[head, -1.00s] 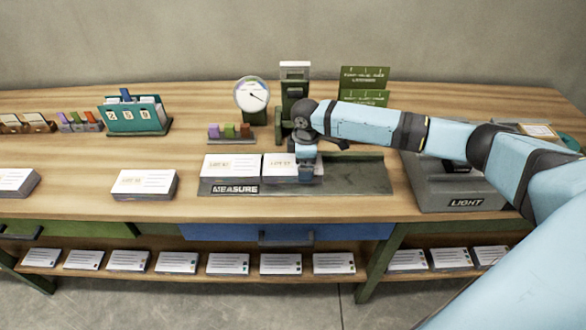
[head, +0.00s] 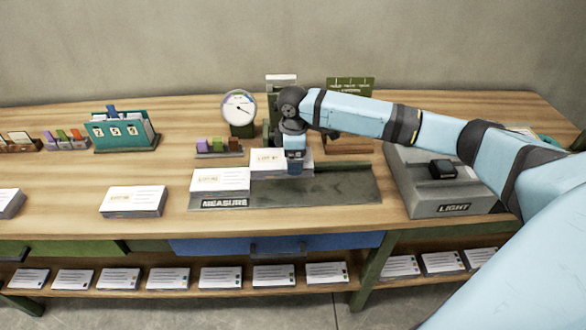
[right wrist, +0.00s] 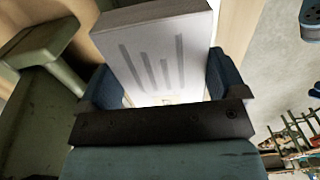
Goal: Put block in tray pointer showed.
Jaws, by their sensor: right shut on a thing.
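My right gripper (head: 295,168) is shut on a white block (head: 266,162) with a printed lot label. It holds the block at the back of the dark grey MEASURE tray (head: 340,187); the block looks slightly raised, but any gap is unclear. In the right wrist view the block (right wrist: 160,45) sits between both blue fingers. A second white block (head: 220,180) rests at the left of this tray. A round dial (head: 239,107) with a dark pointer stands behind; the pointer slants to the lower right. The grey LIGHT tray (head: 415,190) is at the right. My left gripper is out of view.
Another labelled block (head: 133,201) lies on the table (head: 80,185) left of the MEASURE tray. A teal card holder (head: 125,131) and a rack of coloured pieces (head: 218,146) stand further back. A shelf below holds several white blocks. My right arm passes over the LIGHT tray.

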